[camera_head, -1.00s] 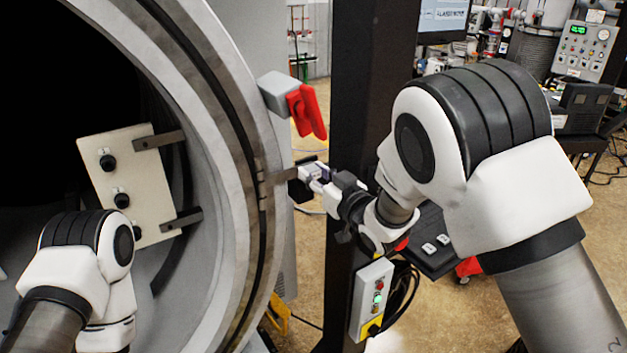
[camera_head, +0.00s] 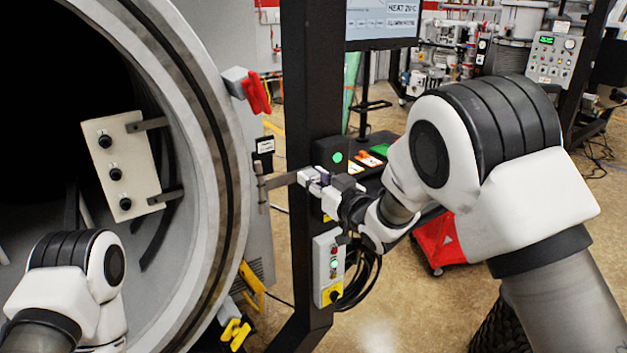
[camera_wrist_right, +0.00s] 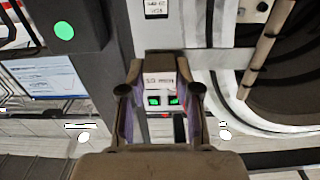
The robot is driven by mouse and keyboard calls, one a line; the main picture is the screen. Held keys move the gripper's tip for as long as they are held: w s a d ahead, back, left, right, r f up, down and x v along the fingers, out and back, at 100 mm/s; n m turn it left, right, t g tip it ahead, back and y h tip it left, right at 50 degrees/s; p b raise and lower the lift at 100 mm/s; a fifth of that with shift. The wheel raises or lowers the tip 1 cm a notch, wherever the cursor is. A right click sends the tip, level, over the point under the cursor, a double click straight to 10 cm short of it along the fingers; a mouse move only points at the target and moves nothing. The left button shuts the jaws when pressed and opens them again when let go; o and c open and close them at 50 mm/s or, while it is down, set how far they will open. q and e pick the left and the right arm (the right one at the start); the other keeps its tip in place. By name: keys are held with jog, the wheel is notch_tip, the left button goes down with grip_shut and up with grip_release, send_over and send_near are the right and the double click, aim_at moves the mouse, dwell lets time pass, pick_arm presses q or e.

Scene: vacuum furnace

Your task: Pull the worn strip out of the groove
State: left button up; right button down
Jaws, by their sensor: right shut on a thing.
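My right gripper (camera_head: 320,182) is shut on a small pale tool (camera_wrist_right: 160,82) with two green lights. In the wrist view its fingers clasp the tool on both sides. In the head view a flat metal bar (camera_head: 283,180) runs left from the gripper to a short upright grey piece (camera_head: 262,188). I cannot tell whether this piece is the tool's head or part of the strip. It appears just right of the furnace's round flange (camera_head: 235,150). A dark line, the groove (camera_head: 217,130), follows the flange and looks dark along its visible length. My left gripper is out of view.
A red latch (camera_head: 257,93) projects from the flange's upper right. A dark post (camera_head: 310,90) with a button box (camera_head: 328,268) stands behind my right gripper. A panel with black knobs (camera_head: 122,165) is inside the chamber.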

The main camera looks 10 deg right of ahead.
jog(key=shift+w+a+f, duration=0.4)
jog(key=shift+w+f, duration=0.05)
jog(key=shift+w, duration=0.3)
jog(key=shift+s+d+r, duration=0.15)
jog(key=shift+s+d, duration=0.05)
jog(key=shift+s, duration=0.2)
jog(key=shift+s+d+r, duration=0.1)
jog(key=shift+s+d, duration=0.1)
jog(key=shift+s, duration=0.2)
pick_arm(q)
jog(key=shift+w+a+f, duration=0.1)
jog(key=shift+w+f, duration=0.15)
jog(key=shift+w, duration=0.05)
pick_arm(e)
jog(key=shift+s+d, duration=0.1)
pick_arm(q)
jog(key=shift+w+f, duration=0.1)
pick_arm(e)
jog(key=shift+s+f, duration=0.15)
jog(key=shift+s+d+b, duration=0.3)
jog(key=shift+s+d, duration=0.05)
jog(key=shift+s, duration=0.2)
pick_arm(q)
jog(key=shift+f+b, duration=0.4)
jog(key=shift+f, duration=0.1)
pick_arm(e)
jog(key=shift+v, duration=2.1)
